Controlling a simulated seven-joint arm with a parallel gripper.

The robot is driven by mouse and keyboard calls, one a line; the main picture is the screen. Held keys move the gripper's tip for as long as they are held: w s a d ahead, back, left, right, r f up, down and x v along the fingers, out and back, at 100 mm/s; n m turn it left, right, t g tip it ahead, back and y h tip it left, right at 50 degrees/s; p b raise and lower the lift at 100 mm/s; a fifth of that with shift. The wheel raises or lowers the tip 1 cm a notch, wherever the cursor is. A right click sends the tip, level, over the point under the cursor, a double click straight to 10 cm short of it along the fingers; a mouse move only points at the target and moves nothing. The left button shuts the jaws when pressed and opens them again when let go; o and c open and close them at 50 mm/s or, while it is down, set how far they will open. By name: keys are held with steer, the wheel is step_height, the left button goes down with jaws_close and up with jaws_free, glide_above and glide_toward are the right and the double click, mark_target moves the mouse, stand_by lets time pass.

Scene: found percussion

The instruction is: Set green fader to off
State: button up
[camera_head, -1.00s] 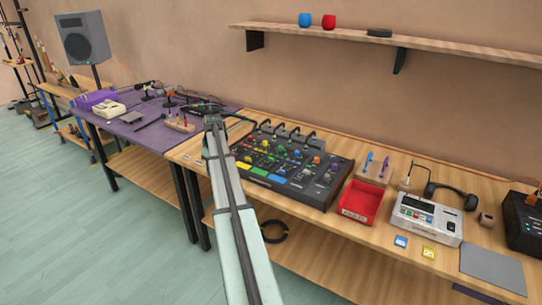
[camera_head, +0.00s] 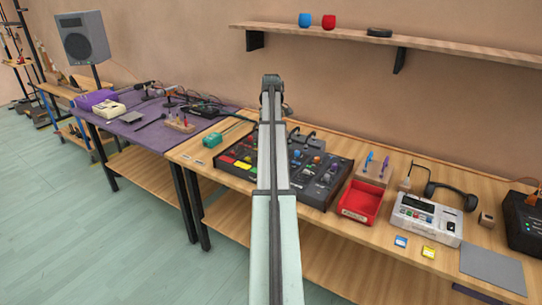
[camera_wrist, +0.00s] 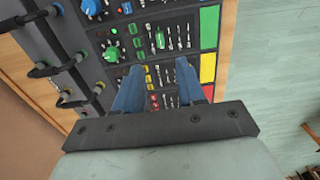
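The mixer (camera_wrist: 190,50) fills much of the wrist view. Its green fader (camera_wrist: 160,40) has a small green cap on a channel strip beside a green label (camera_wrist: 209,27). My gripper (camera_wrist: 158,66) is open and empty, its two blue fingers apart over the panel. In this view the green fader lies just beyond the fingertips, between their lines; the height gap is hard to judge. In the head view the mixer (camera_head: 322,178) is on the wooden bench, partly covered by my arm, which hides the gripper and the green fader.
A large green knob (camera_wrist: 110,54) and a blue knob (camera_wrist: 91,6) sit left of the fader. Black cables (camera_wrist: 42,70) plug in along the mixer's edge. A red tray (camera_head: 361,201) is right of the mixer.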

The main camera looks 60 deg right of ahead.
step_height(320, 180, down, 11)
steer(key=shift+r, duration=0.1)
stand_by(0.3)
steer(key=shift+c, duration=0.4)
jaws_close()
stand_by(0.3)
